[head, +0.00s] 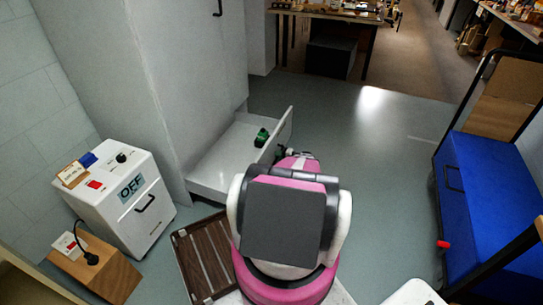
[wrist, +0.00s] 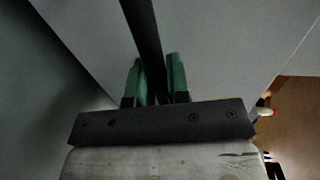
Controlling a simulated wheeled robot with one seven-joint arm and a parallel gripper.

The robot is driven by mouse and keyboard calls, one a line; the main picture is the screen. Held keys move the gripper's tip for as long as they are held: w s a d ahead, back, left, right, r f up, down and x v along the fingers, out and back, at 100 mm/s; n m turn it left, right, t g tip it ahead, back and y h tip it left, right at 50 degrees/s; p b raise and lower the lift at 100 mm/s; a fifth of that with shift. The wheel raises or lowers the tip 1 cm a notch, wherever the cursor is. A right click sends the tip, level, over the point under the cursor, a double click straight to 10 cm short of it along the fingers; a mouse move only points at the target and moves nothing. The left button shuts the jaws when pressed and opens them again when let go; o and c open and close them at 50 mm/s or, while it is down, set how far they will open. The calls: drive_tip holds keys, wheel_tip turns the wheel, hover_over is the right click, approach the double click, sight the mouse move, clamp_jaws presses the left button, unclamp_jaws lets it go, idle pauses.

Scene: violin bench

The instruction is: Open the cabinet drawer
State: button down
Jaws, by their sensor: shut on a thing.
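The tall pale grey cabinet (head: 190,70) stands at the upper left in the head view. Its low drawer (head: 222,160) is pulled well out, so its white floor shows. A small green and dark item (head: 262,137) lies inside near the drawer front. My gripper is at the outer side of the drawer front (head: 284,133), mostly hidden by my pink arm in the head view. In the wrist view my gripper (wrist: 156,82) has its green fingers shut on either side of a dark bar handle (wrist: 143,35).
A white box with an OFF display (head: 130,187) and a wooden block with a plug (head: 95,265) stand at the left. A slatted brown panel (head: 200,255) lies beside my base. A blue cart (head: 485,205) stands at the right. Open floor (head: 385,150) lies between.

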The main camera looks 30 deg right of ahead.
drive_tip(key=shift+v, duration=0.8)
drive_tip(key=shift+f, duration=0.2)
drive_tip(key=c, duration=1.1)
unclamp_jaws()
drive_tip(key=shift+s, duration=0.1)
drive_tip(key=v, duration=1)
drive_tip(key=shift+s+d, duration=0.25)
